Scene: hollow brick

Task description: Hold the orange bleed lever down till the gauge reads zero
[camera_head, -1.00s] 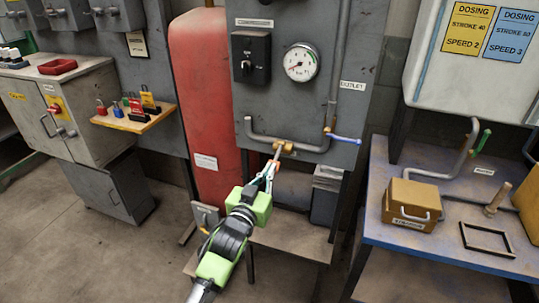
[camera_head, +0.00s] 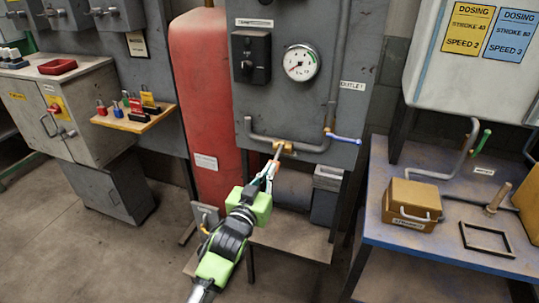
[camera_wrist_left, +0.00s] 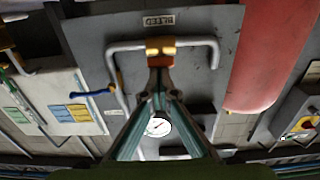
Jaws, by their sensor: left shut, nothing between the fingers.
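The pressure gauge (camera_head: 301,62) is round and white, on the grey panel; its needle is too small to read exactly. It also shows between my fingers in the left wrist view (camera_wrist_left: 158,127). The brass bleed valve (camera_head: 286,147) sits on the grey pipe low on the panel. Its orange lever (camera_wrist_left: 160,61) shows just beyond my fingertips in the left wrist view. My left gripper (camera_head: 272,166) is shut and empty, its tips right at the lever; I cannot tell whether they press on it. My right gripper is not in view.
A red tank (camera_head: 206,100) stands left of the panel. A blue-handled valve (camera_head: 343,138) is to the right of the bleed valve. A blue bench (camera_head: 400,233) with a brown box (camera_head: 411,204) stands at right. A padlock shelf (camera_head: 135,120) is at left.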

